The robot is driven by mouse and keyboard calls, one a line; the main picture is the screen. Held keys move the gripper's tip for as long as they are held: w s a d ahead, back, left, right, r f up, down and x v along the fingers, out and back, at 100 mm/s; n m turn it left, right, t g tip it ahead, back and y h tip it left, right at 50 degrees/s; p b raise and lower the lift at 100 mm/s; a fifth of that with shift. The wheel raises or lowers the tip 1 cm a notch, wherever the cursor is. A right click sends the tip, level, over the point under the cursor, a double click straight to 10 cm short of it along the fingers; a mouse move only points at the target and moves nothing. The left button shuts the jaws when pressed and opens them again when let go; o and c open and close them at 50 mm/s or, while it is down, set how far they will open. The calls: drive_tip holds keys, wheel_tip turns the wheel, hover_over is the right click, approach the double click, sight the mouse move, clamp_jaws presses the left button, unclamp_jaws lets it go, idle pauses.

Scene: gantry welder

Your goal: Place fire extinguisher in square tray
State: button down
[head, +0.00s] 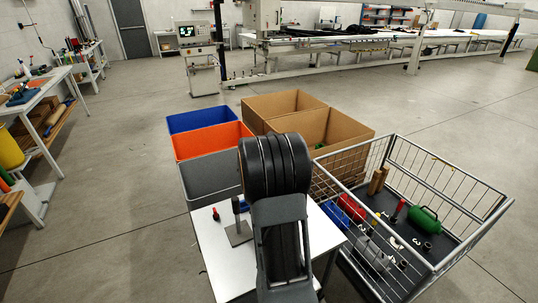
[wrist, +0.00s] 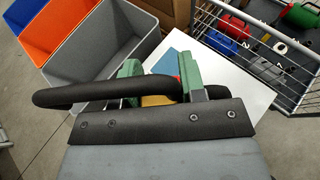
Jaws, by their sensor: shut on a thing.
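My gripper (wrist: 160,82) shows in the wrist view with two green-padded fingers above the white table. It is shut on a yellow thing (wrist: 154,101), mostly hidden by a black curved bar and my gripper body; I cannot tell what it is. In the head view my own arm hides the gripper. A slim red thing (head: 398,211) stands in the wire cart; I cannot tell whether it is the fire extinguisher. A flat grey plate (head: 240,237) lies on the white table (head: 222,262) with a dark upright piece on it. I cannot make out a square tray for sure.
The wire cart (head: 463,256) at right holds a green can (head: 424,219), a red can (head: 352,207) and several smaller things. Blue (head: 203,120), orange (head: 213,139) and grey (head: 212,178) bins and cardboard boxes (head: 340,146) stand behind the table.

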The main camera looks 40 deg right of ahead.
drive_tip(key=shift+w+d+r, duration=0.1)
drive_tip(key=shift+w+r, duration=0.05)
drive_tip(key=shift+r, duration=0.1)
drive_tip(key=c, duration=1.1)
unclamp_jaws()
drive_tip(key=shift+f, duration=0.5)
drive_tip(key=shift+o, duration=0.8)
drive_tip(key=shift+s+a, duration=0.2)
drive_tip(key=shift+s, duration=0.05)
drive_tip(key=shift+o, duration=1.2)
drive_tip(key=shift+r, duration=0.1)
